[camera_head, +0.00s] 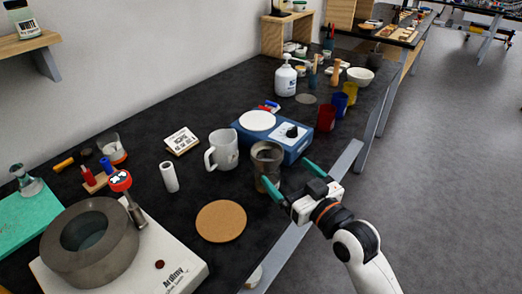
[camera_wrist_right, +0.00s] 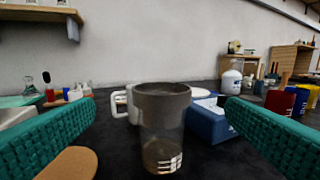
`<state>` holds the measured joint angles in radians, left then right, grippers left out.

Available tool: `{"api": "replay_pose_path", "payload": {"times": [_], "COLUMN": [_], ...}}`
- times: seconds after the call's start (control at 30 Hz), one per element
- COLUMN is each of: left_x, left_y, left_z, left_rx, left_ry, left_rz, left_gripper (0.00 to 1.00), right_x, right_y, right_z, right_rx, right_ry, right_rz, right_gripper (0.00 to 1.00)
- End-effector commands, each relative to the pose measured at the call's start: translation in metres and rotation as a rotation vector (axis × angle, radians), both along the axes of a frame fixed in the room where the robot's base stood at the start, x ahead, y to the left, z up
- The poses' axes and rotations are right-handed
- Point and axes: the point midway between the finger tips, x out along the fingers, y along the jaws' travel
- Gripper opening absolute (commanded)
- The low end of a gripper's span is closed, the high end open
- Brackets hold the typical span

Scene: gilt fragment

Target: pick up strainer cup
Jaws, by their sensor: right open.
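The strainer cup (camera_head: 266,165) is a grey-brown, partly see-through cup standing upright on the black bench, near its front edge. In the right wrist view the strainer cup (camera_wrist_right: 162,125) stands in the middle, between the two green fingers, with space on both sides. My right gripper (camera_head: 289,177) is open, with its fingers pointing toward the cup from the front right. One fingertip shows beside the cup's lower part in the head view; I cannot tell whether it touches. My left gripper is not in view.
A white mug (camera_head: 222,150) stands just left of the cup, and a blue device with a white plate (camera_head: 290,138) stands behind it. A cork disc (camera_head: 221,221) lies in front left. Red, blue and yellow cups stand farther back along the bench edge.

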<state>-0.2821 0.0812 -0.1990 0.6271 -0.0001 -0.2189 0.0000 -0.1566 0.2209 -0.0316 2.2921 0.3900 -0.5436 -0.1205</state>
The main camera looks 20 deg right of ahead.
Motion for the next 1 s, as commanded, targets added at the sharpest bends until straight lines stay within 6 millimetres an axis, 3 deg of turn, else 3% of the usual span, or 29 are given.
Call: {"api": "replay_pose_path", "payload": {"times": [0.13, 0.27, 0.47, 0.73, 1.0], "left_x": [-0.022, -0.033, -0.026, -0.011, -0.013], "left_y": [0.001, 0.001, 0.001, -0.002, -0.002], "left_z": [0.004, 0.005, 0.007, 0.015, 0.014], "left_rx": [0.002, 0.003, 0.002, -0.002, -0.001], "left_ry": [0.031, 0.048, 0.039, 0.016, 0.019], "left_rz": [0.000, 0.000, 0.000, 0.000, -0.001], "left_gripper": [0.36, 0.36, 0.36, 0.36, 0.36], "right_x": [0.028, 0.045, 0.058, 0.096, 0.102], "right_y": [0.008, 0.012, 0.015, 0.024, 0.025], "right_z": [0.003, 0.001, 0.000, -0.002, -0.003], "right_rx": [0.001, 0.001, 0.001, 0.001, 0.000], "right_ry": [-0.002, -0.001, 0.000, 0.000, 0.000], "right_rz": [0.000, -0.001, 0.000, 0.000, 0.000], "right_gripper": [0.94, 0.94, 0.94, 0.94, 0.94]}}
